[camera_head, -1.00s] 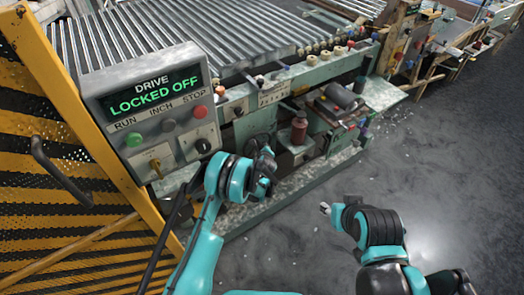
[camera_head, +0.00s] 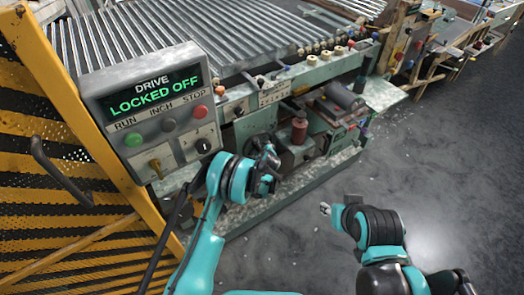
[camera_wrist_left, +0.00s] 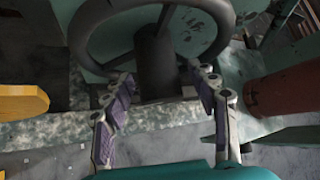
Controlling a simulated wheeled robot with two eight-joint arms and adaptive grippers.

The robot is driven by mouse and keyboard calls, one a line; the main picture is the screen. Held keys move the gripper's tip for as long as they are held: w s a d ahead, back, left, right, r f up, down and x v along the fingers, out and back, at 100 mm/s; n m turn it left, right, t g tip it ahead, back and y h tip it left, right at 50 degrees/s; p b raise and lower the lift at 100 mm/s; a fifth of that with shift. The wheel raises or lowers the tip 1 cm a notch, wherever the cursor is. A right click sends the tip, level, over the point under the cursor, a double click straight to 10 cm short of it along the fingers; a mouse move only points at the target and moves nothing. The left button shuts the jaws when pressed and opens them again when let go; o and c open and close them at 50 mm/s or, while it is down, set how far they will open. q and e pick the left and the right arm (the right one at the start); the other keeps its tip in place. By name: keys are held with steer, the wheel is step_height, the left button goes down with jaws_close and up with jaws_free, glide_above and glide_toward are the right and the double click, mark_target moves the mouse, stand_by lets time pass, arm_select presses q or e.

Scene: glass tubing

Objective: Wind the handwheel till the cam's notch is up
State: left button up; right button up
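The dark handwheel (camera_wrist_left: 84,52) fills the top of the left wrist view; its upper rim is cut off by the frame. A thick dark cylinder (camera_wrist_left: 155,62) stands out from it toward the camera. My left gripper (camera_wrist_left: 160,98) is open, one finger either side of this cylinder's lower end, with gaps showing. In the head view, my left gripper (camera_head: 270,166) is in front of the machine and partly hides the handwheel (camera_head: 257,143). I cannot make out the cam or its notch. My right gripper (camera_head: 325,208) is over the floor, away from the machine; its fingers are too small to read.
The control panel (camera_head: 150,105) reads "DRIVE LOCKED OFF". A yellow mesh guard (camera_head: 60,200) stands at the left. A red-brown cylinder (camera_head: 299,131) is right of the wheel and also shows in the wrist view (camera_wrist_left: 280,93). The grey floor (camera_head: 440,170) at right is open.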

arm_select(q)
steer(key=shift+s+r, duration=0.1)
steer(key=v, duration=1.1)
steer(key=shift+s+r, duration=0.2)
steer(key=shift+s, duration=0.15)
steer(key=shift+d, duration=0.1)
